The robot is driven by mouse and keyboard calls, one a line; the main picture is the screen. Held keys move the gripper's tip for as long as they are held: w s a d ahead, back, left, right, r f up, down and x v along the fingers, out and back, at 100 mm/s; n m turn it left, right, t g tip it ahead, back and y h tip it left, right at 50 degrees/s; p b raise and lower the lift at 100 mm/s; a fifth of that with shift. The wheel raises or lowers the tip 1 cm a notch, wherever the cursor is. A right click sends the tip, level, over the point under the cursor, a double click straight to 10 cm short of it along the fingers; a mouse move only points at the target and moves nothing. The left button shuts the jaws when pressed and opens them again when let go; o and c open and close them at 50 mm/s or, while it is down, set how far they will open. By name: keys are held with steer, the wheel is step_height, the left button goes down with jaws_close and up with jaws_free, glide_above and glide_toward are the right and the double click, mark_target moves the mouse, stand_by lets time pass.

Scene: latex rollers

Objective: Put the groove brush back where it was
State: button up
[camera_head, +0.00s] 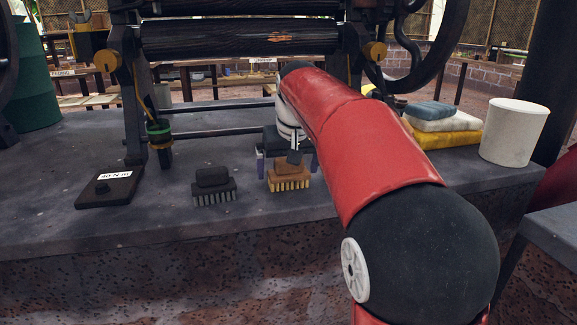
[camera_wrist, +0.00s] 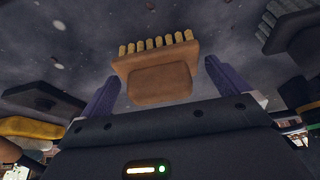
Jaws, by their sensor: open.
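Two brushes stand on the grey counter, and I cannot tell which is the groove brush. One has a tan wooden body and pale bristles (camera_head: 289,183); the other is dark with grey bristles (camera_head: 213,190) and stands to its left. My gripper (camera_head: 286,158) is low over the counter at the tan brush. In the wrist view my gripper (camera_wrist: 163,72) is open, its purple fingers on either side of the tan brush's block (camera_wrist: 160,82), with visible gaps. The dark brush (camera_wrist: 292,28) is at the upper right there.
A dark plate with a white label (camera_head: 108,187) lies at the left. Folded cloths (camera_head: 440,125) and a white bucket (camera_head: 514,132) stand at the right. Machine rollers (camera_head: 235,37) rise behind. A dark flat object (camera_wrist: 44,98) lies beside the tan brush in the wrist view.

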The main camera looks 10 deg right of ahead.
steer(key=p+v, duration=0.2)
steer(key=v, duration=1)
steer(key=s+f+t, duration=0.1)
steer(key=s+f, duration=2.2)
steer(key=s, duration=0.1)
steer(key=shift+s, duration=0.3)
